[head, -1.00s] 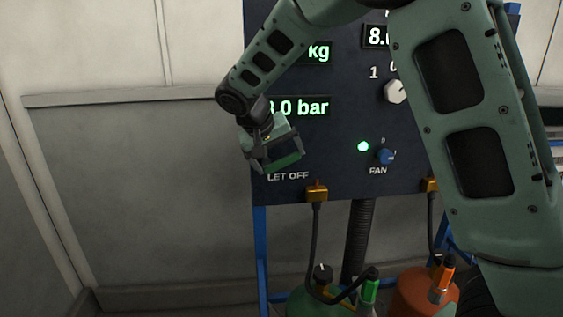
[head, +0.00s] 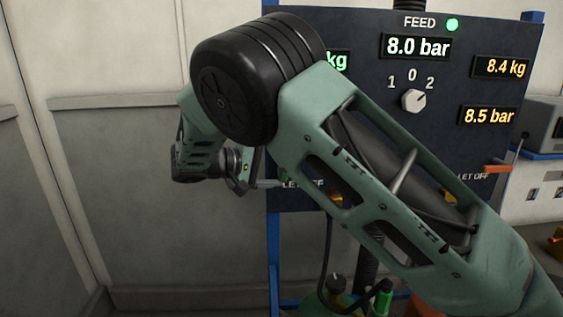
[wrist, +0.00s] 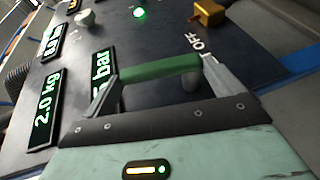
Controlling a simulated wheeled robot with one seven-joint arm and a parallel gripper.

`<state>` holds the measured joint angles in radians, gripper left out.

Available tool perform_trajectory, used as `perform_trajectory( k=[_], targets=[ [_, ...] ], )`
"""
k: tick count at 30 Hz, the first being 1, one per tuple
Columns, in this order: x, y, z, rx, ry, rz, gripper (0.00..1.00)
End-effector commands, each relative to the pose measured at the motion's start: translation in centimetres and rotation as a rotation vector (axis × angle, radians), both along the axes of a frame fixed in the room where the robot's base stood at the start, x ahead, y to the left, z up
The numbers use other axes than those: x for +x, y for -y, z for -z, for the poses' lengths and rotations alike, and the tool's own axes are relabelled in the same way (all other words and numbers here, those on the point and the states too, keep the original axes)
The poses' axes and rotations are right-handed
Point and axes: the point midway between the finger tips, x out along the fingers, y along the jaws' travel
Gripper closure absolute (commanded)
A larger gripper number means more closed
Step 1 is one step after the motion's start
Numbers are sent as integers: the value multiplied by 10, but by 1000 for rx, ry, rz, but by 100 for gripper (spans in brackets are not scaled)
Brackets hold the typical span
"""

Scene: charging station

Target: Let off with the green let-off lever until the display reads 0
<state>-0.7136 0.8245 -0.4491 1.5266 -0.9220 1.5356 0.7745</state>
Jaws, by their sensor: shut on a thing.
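The green let-off lever (wrist: 160,68) shows in the wrist view, spanning between the two fingers of my gripper (wrist: 165,82). My gripper is shut on it, in front of the dark panel. In the head view my gripper (head: 256,176) is at the panel's lower left, beside the LET OFF label; the lever is not clear there. A green bar display (wrist: 102,75) shows in the wrist view, its number partly covered by a finger and not readable for sure. A green display (wrist: 45,110) beside it reads 2.0 kg. My arm hides the bar display in the head view.
The FEED display (head: 416,47) reads 8.0 bar, above a white selector knob (head: 414,100). Orange displays at right read 8.4 kg (head: 501,67) and 8.5 bar (head: 488,116). An orange lever (head: 497,168) sits at the right. A brass fitting (wrist: 208,12) is near the gripper.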

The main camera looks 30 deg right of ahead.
Motion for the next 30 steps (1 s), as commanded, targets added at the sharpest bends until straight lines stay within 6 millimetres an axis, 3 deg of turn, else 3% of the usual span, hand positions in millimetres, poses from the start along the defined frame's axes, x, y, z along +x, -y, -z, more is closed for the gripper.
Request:
perform_trajectory(
  k=[12, 29, 30],
  targets=[
    [4, -8, 4, -184, -79, -3, 48],
    [4, -9, 5, -214, -93, -2, 48],
    [4, -9, 5, -214, -93, -2, 5]
  ],
)
